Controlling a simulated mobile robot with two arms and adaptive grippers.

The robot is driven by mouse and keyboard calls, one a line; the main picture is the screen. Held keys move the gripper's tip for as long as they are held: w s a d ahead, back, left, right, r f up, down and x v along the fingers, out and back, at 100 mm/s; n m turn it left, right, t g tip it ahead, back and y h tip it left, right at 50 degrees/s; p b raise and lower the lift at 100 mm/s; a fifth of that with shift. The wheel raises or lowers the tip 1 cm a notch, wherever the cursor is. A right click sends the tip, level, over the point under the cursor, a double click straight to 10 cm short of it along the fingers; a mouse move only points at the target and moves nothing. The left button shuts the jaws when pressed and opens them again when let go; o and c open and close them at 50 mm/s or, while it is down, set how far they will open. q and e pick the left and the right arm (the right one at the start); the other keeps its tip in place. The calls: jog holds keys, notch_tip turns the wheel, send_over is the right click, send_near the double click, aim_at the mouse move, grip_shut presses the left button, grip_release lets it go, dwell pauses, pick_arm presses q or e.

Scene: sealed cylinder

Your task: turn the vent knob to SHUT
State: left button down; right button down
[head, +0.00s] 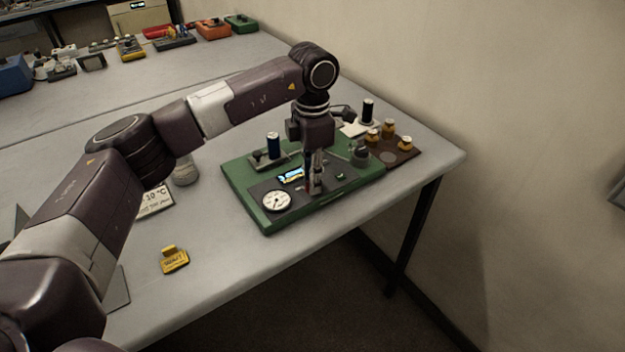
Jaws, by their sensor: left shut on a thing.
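A green device (239,181) lies on the grey table, with a dark control panel (261,190) on its top. My left gripper (316,187) points straight down at the panel, between a round white gauge (277,201) and a small green button (340,176). Its fingers are shut on a small part there, which appears to be the vent knob. The fingers hide most of this part, so its setting and any SHUT mark cannot be read. A small lit display (291,176) is beside the gripper. My right gripper is not in view.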

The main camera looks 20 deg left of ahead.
pick_arm(q)
jog(key=shift+r+n, duration=0.1)
jog(key=shift+n, duration=0.4)
jog(key=c, duration=1.7)
grip_release()
jog(key=shift+c, duration=0.2)
notch_tip(320, 180, up, 12)
